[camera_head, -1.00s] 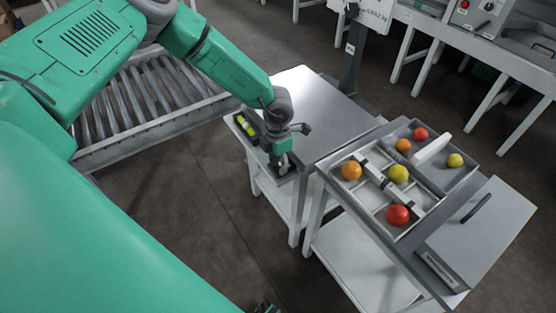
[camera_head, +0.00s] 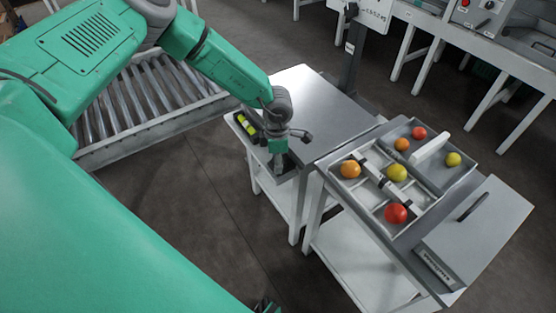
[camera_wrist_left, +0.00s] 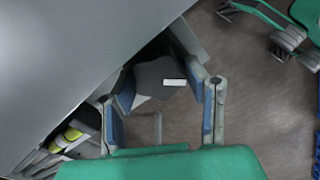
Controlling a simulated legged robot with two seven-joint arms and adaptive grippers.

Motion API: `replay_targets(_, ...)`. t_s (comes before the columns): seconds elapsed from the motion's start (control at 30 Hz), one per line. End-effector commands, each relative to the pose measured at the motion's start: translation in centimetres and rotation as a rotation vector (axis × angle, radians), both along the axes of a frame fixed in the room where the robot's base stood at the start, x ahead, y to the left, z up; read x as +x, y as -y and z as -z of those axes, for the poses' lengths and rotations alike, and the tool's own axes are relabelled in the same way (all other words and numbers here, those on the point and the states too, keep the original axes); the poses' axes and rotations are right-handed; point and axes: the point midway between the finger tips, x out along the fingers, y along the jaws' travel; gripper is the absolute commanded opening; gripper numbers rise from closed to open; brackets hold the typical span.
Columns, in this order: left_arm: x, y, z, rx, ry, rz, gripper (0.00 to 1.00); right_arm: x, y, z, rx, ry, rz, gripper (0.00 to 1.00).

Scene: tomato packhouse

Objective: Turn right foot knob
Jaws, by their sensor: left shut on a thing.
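The right foot knob (camera_wrist_left: 160,78) is a dark grey lobed knob with a small white mark, in the middle of the left wrist view. In the head view, my left gripper (camera_head: 282,172) points down at the near edge of the grey steel table (camera_head: 310,95), and the knob is hidden by the gripper. A level with a yellow-green vial (camera_head: 249,127) lies beside the gripper; it also shows in the left wrist view (camera_wrist_left: 70,134).
A tray (camera_head: 440,178) with several red, orange and yellow tomatoes stands right of the steel table. A grey box with a handle (camera_head: 480,228) is beside it. A roller conveyor (camera_head: 150,105) lies behind my left arm. Green and grey parts show at the wrist view's upper right.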

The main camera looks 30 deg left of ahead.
Motion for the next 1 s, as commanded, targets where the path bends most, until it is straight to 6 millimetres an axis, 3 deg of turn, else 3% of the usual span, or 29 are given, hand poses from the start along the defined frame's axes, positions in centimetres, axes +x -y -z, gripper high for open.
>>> replay_targets(0.27,-0.3,-0.4,0.2,0.009,-0.008,-0.003,0.12,0.0,0.0,0.0,0.000,0.000,0.000,0.40)
replay_targets(0.3,-0.3,-0.4,0.2,0.008,-0.007,-0.003,0.55,0.0,0.0,0.0,0.000,0.000,0.000,0.40)
replay_targets(0.33,-0.3,-0.4,0.2,0.008,-0.007,-0.003,0.62,0.0,0.0,0.0,0.000,0.000,0.000,0.40)
replay_targets(0.73,0.0,-0.1,-0.6,0.003,0.000,-0.002,0.62,-0.2,0.0,0.0,0.000,0.002,0.000,0.40)
replay_targets(1.0,0.1,-0.2,-5.7,0.001,0.003,-0.002,0.62,-0.2,0.0,-0.1,0.000,0.003,0.000,0.40)
